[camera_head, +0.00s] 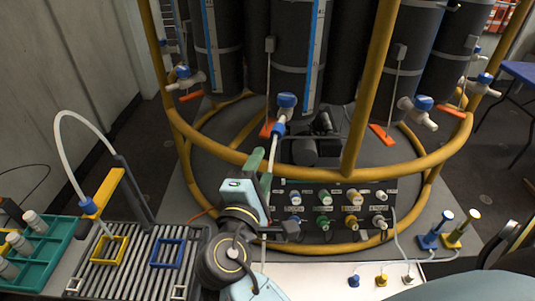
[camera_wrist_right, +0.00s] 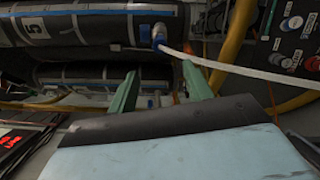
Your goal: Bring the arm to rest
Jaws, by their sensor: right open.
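My right gripper (camera_head: 262,160) is in the middle of the head view, in front of the yellow-railed rosette frame and just left of the connector panel. Its two green fingers also show in the right wrist view (camera_wrist_right: 162,85), spread wide apart with nothing held between them. A blue-topped valve (camera_head: 286,101) on a dark cylinder lies beyond the fingertips. In the wrist view a pale hose (camera_wrist_right: 245,71) runs from the blue fitting (camera_wrist_right: 159,34) past the right finger; whether it touches is unclear. My left gripper is in neither view.
The yellow rail (camera_head: 330,168) curves close behind my right gripper. The connector panel (camera_head: 338,212) stands to its right. A slatted tray (camera_head: 140,262) with yellow and blue frames and a teal bottle rack (camera_head: 45,248) are at left. Small coloured plugs (camera_head: 381,280) stand on the front bench.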

